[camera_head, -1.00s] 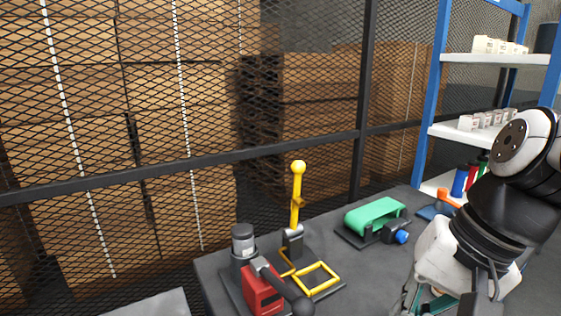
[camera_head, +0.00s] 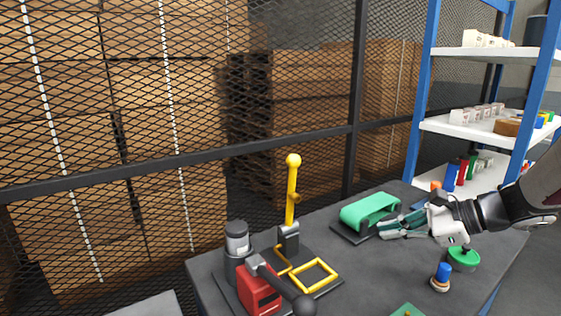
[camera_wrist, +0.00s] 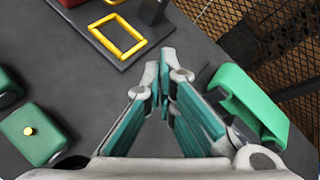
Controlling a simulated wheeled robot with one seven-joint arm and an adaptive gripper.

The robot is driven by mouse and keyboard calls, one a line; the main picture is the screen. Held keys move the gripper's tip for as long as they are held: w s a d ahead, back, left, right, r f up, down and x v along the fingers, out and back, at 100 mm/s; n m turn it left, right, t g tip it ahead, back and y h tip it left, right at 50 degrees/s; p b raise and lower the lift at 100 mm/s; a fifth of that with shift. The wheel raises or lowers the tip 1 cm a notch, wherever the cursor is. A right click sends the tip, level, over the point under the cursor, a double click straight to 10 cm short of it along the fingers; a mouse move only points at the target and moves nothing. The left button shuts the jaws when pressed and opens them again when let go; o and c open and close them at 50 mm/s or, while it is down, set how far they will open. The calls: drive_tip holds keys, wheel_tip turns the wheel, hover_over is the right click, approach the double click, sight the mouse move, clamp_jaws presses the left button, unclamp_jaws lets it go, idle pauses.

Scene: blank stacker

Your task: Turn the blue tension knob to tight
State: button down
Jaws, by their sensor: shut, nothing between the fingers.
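The green belt unit (camera_head: 370,211), a rounded green belt on a dark base, stands toward the back right of the table in the head view. In the wrist view its green belt (camera_wrist: 250,105) is just right of my fingers. My gripper (camera_head: 381,229) is at the near right side of the unit, pointing left, with its fingers shut and empty. In the wrist view the gripper's fingertips (camera_wrist: 168,58) are together. The blue knob is hidden now, behind my gripper in the head view. I cannot tell whether the fingers touch it.
A lever press with a yellow handle (camera_head: 292,190) and a red machine (camera_head: 259,289) stand left. A blue-topped piece (camera_head: 441,277), a green round piece (camera_head: 463,259) and a green block (camera_head: 408,311) are near front right. Blue-framed shelves (camera_head: 480,125) and a mesh fence stand behind.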

drive_tip(key=w+d+f+m+t, duration=0.2)
drive_tip(key=w+d+m, duration=0.1)
drive_tip(key=d, duration=0.2)
drive_tip(key=w+d+f+m+t+h, duration=0.1)
drive_tip(key=w+d+f+m+t, duration=0.1)
drive_tip(key=d, duration=0.3)
drive_tip(key=w+d+f+m+t+b, duration=0.1)
drive_tip(key=w+d+f+m+t, duration=0.1)
drive_tip(key=w+d+f+m, duration=0.1)
drive_tip(key=shift+w+d+f+m+h, duration=0.15)
drive_tip(key=shift+d+f+m, duration=0.3)
drive_tip(key=shift+d, duration=0.25)
drive_tip(key=shift+w+d+f+m+h, duration=0.15)
drive_tip(key=shift+d+f+m, duration=0.15)
drive_tip(key=shift+d+m, duration=0.25)
drive_tip(key=shift+w+a+f+b, duration=0.1)
drive_tip(key=shift+w+a+b, duration=0.15)
drive_tip(key=shift+w+a, duration=0.4)
drive_tip(key=shift+w+a+r+b, duration=0.1)
drive_tip(key=shift+w+a+b, duration=0.2)
drive_tip(key=shift+w, duration=0.65)
drive_tip(key=shift+w+a+f+b, duration=0.1)
drive_tip(key=shift+w+a+b, duration=0.15)
drive_tip(key=shift+w+a, duration=0.6)
drive_tip(key=shift+w, duration=0.45)
drive_tip(key=shift+a, duration=0.2)
drive_tip(key=shift+w+d, duration=0.3)
drive_tip(key=shift+d, duration=0.1)
